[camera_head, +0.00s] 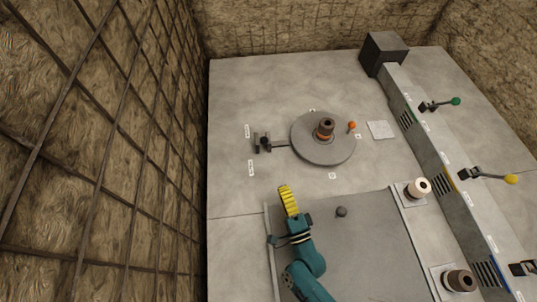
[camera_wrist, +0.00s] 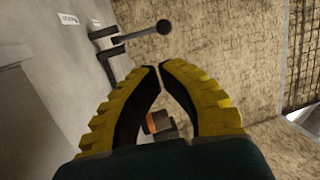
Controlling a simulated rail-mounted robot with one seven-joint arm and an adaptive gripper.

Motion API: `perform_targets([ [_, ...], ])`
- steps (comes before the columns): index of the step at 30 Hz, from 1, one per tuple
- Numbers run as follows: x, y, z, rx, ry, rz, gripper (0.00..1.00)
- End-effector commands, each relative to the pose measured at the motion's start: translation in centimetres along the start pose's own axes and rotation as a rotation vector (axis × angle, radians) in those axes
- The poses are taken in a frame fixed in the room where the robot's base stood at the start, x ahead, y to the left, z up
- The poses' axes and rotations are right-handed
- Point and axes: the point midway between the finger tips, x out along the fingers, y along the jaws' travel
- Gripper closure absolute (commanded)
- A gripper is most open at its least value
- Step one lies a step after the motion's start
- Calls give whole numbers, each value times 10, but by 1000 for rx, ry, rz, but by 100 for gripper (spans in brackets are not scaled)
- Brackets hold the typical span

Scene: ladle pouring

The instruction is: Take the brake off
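I cannot tell for certain which part is the brake. A dark lever assembly (camera_head: 265,143) sits left of the round grey turntable (camera_head: 318,153), with a bar towards its edge. In the wrist view, a dark lever with a round knob (camera_wrist: 163,28) stands beyond my fingertips. A small orange-knobbed handle (camera_head: 351,126) is at the turntable's right edge. My gripper (camera_head: 284,188) has yellow ribbed fingers and is below the dark lever, apart from it. In the wrist view my gripper (camera_wrist: 159,67) has its tips together, with nothing held; an orange-and-dark object (camera_wrist: 158,122) shows behind the fingers.
White labels (camera_head: 247,131) flank the lever; their text is too small to read. A console (camera_head: 440,165) on the right bears a green-knobbed lever (camera_head: 455,101) and a yellow-knobbed lever (camera_head: 511,179). A mesh-covered rock wall (camera_head: 100,150) rises at left. Floor beside the dark lever is clear.

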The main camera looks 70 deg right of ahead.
Motion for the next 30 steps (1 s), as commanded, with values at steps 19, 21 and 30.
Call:
perform_targets([
  [19,65,1,0,0,2,-5,100],
  [21,81,0,0,1,2,-6,100],
  [30,133,0,0,0,0,-2,100],
])
